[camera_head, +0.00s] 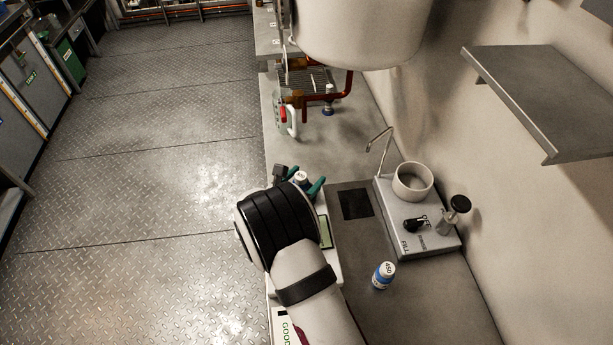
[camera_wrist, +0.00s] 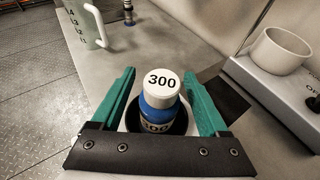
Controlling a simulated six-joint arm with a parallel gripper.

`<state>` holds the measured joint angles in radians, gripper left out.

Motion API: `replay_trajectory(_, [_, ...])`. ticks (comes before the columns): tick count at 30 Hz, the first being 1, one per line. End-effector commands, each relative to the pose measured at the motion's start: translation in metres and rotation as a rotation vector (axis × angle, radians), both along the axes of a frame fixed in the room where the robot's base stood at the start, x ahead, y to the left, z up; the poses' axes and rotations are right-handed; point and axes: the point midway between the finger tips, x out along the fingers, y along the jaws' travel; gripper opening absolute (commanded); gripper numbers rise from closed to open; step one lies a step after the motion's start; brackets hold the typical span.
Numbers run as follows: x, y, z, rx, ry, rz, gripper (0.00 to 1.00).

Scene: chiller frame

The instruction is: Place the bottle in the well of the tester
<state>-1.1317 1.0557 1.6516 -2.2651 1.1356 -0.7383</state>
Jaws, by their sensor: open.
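A bottle (camera_wrist: 161,90) with a white cap marked 300 and a blue body stands between the teal fingers of my gripper (camera_wrist: 160,74) in the wrist view. The fingers are open, one on each side, with gaps beside the cap. Its lower part is within a dark round opening or ring; its base is hidden. In the head view the cap (camera_head: 301,177) shows just beyond my wrist, between the fingertips (camera_head: 305,179). A white device with a greenish display (camera_head: 325,232), apparently the tester, lies partly hidden under my arm.
A second bottle (camera_head: 383,276), marked 450, stands on the counter to the right. A grey unit with a white cup (camera_head: 413,181), knob and thin spout stands against the wall. A jug (camera_head: 286,118) and wire rack (camera_head: 308,80) are farther back. A shelf (camera_head: 550,95) juts out at right.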

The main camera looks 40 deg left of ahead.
Motion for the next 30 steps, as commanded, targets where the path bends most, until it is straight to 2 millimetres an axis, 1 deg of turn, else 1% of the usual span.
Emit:
replay_trajectory(6, [-0.055,-0.007,0.024,0.001,0.000,0.005,0.78])
replay_trajectory(9, [-0.078,-0.011,0.033,0.001,-0.001,0.005,0.78])
replay_trajectory(12, [-0.095,-0.014,0.039,0.000,0.000,0.004,0.78])
replay_trajectory(15, [-0.103,-0.016,0.043,0.000,0.000,0.002,0.78])
replay_trajectory(17, [-0.104,-0.017,0.044,-0.001,0.000,0.000,0.78])
replay_trajectory(19, [-0.103,-0.019,0.045,0.002,0.000,-0.007,0.78])
replay_trajectory(20, [-0.099,-0.023,0.047,0.013,0.003,-0.028,0.78])
replay_trajectory(22, [-0.079,-0.053,0.063,0.078,0.020,-0.164,0.78])
replay_trajectory(23, [-0.066,-0.076,0.074,0.127,0.032,-0.265,0.78])
replay_trajectory(24, [-0.049,-0.118,0.090,0.214,0.049,-0.440,0.78])
replay_trajectory(25, [-0.040,-0.155,0.103,0.293,0.061,-0.597,0.78])
replay_trajectory(26, [-0.035,-0.197,0.115,0.384,0.069,-0.771,0.78])
replay_trajectory(27, [-0.039,-0.255,0.129,0.517,0.074,-1.022,0.78])
replay_trajectory(28, [-0.049,-0.296,0.138,0.627,0.072,-1.219,0.78])
replay_trajectory(29, [-0.067,-0.335,0.144,0.749,0.065,-1.429,0.78])
replay_trajectory(30, [-0.101,-0.380,0.151,0.931,0.044,-1.730,0.78])
